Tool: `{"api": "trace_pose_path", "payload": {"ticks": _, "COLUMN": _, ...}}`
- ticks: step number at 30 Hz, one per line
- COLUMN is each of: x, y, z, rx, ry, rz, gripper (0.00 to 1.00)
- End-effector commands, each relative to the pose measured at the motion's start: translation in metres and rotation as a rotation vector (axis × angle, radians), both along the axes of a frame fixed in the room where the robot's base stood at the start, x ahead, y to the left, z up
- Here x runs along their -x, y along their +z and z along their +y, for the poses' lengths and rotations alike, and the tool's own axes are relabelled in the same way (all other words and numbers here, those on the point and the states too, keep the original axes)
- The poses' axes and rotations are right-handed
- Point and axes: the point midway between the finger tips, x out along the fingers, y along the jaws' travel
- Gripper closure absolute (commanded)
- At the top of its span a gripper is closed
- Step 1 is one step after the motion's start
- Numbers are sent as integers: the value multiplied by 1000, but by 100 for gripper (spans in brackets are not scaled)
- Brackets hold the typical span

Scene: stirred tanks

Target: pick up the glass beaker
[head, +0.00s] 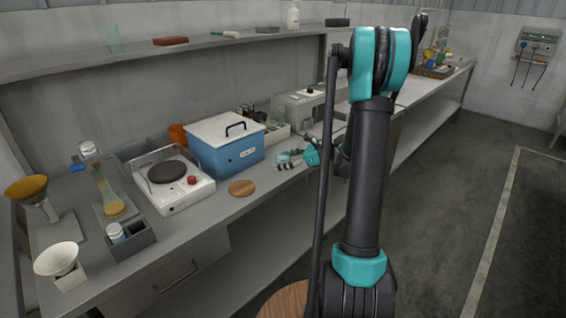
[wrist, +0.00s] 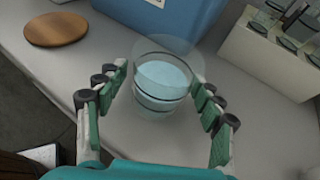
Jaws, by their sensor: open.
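The glass beaker (wrist: 165,78) stands upright on the grey bench in the wrist view, with pale blue liquid inside. My gripper (wrist: 158,90) is open, with one green-padded finger on each side of the beaker's near part. A gap shows on the left; on the right the finger looks close to the glass, and I cannot tell if it touches. In the head view my gripper (head: 291,159) is low over the bench, right of the blue box. The beaker cannot be made out clearly there.
A blue box (head: 238,157) with a white lid stands just behind the beaker. A round wooden board (wrist: 56,29) lies left of it, near the bench edge. A pale rack (wrist: 262,62) with small vessels stands to the right. A hotplate (head: 186,197) is farther left.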

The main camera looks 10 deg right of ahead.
Motion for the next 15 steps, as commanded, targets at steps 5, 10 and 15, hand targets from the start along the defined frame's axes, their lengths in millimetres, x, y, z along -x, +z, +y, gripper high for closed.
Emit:
{"api": "trace_pose_path", "payload": {"ticks": 5, "x": 0, "y": 0, "z": -1, "rx": 0, "ry": 0, "rz": 0, "gripper": 40}}
{"api": "trace_pose_path", "payload": {"ticks": 10, "x": 0, "y": 0, "z": -1, "rx": 0, "ry": 0, "rz": 0, "gripper": 61}}
{"api": "trace_pose_path", "payload": {"ticks": 15, "x": 0, "y": 0, "z": -1, "rx": 0, "ry": 0, "rz": 0, "gripper": 82}}
